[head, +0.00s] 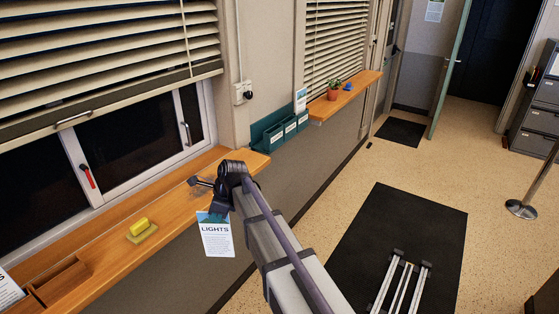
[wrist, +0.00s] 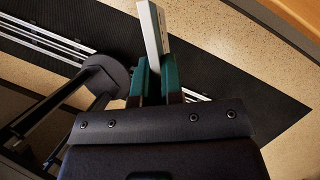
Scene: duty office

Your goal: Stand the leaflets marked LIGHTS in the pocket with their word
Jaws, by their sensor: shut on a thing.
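My gripper (wrist: 154,82) is shut on the LIGHTS leaflets, with green fingertips pressed on both sides of the stack. The LIGHTS leaflets (head: 217,238) hang below my gripper in the head view, word upright and facing the camera, in front of the window ledge. They also show edge-on in the wrist view (wrist: 152,35). A green rack of pockets (head: 278,136) is on the wall past the end of the ledge, with white labels too small to read. One leaflet (head: 301,99) stands in its far pocket. My gripper is nearer the camera than the rack, apart from it.
The wooden ledge (head: 100,258) carries a yellow sponge (head: 139,229) and a wooden tray (head: 58,285) with a leaflet (head: 8,291) at the lower left. A far shelf (head: 345,97) holds a potted plant (head: 334,90) and a blue item (head: 348,87).

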